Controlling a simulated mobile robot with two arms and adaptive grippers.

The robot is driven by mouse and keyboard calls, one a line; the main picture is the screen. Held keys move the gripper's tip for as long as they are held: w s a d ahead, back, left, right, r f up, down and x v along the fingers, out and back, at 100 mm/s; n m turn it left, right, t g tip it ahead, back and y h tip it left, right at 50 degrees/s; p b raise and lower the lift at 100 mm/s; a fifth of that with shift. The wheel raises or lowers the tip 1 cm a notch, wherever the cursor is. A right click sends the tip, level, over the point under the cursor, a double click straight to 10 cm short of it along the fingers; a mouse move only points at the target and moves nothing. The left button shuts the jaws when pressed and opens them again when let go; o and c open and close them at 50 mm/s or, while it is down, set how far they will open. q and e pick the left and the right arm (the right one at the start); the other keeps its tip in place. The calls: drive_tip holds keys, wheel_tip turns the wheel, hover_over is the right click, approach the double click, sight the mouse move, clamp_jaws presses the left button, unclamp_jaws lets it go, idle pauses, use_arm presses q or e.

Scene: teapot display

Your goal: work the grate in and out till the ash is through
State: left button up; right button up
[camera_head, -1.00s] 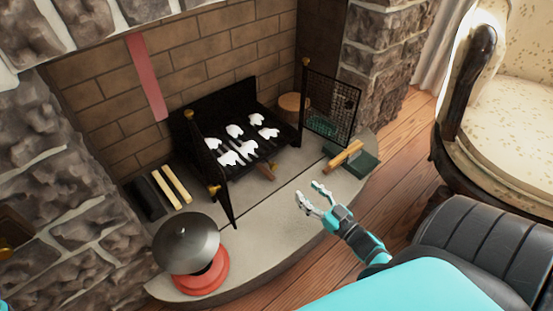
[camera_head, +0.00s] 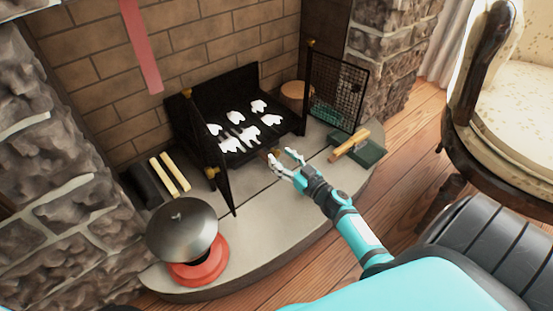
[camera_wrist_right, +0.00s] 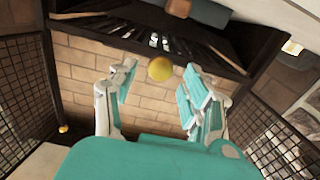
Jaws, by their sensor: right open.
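The black grate (camera_head: 288,126) stands in the brick fireplace with several white ash lumps (camera_head: 236,117) on it. A short brown handle (camera_head: 267,153) at its front is partly hidden by my right gripper (camera_head: 284,158). That gripper is open, its fingertips close to the handle; I cannot tell whether they touch it. In the right wrist view the open fingers (camera_wrist_right: 160,95) have a round yellow knob (camera_wrist_right: 160,68) showing between them, with the slotted dark grate (camera_wrist_right: 185,42) beyond. My left gripper is out of view.
Black mesh screens stand at the left (camera_head: 215,160) and right (camera_head: 338,92) of the grate. A grey dome (camera_head: 182,227) rests on a red base (camera_head: 198,272) at front left. A green box with a wooden bar (camera_head: 360,153) stands at right. The hearth's front middle is clear.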

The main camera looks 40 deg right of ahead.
sight(278, 155)
drive_tip(key=shift+w+a+b, duration=0.1)
drive_tip(key=shift+w+b, duration=0.3)
drive_tip(key=shift+w, duration=1.15)
drive_tip(key=shift+c, duration=0.2)
clamp_jaws()
